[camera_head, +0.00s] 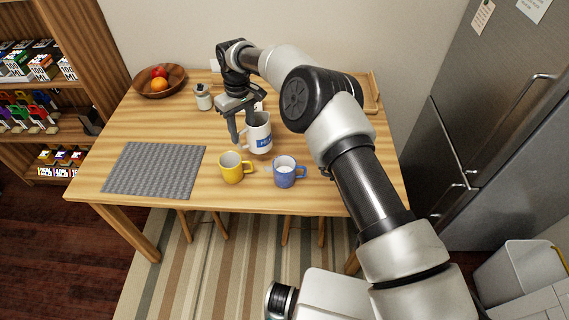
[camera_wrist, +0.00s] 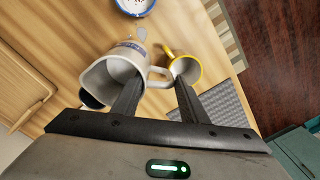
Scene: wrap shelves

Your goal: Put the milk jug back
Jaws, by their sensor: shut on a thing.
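The milk jug (camera_head: 260,137) is white with a blue label and stands upright on or just above the wooden table; I cannot tell which. In the wrist view, the jug (camera_wrist: 97,77) shows its open mouth, with its handle between my fingers. My gripper (camera_head: 241,142) is shut on the jug at the handle side, its fingertips (camera_wrist: 157,82) pointing down at the handle. A yellow mug (camera_head: 232,174) stands in front of the jug. A blue mug (camera_head: 285,179) with white liquid inside stands to its right. A small pale patch (camera_wrist: 139,34) lies near the blue mug.
A grey woven mat (camera_head: 154,170) covers the table's left front. A wooden bowl (camera_head: 146,86) with fruit and a small jar (camera_head: 203,103) stand at the back left. A wooden tray (camera_head: 373,97) is at the back right, partly behind my arm. Shelves (camera_head: 40,138) stand left, a fridge right.

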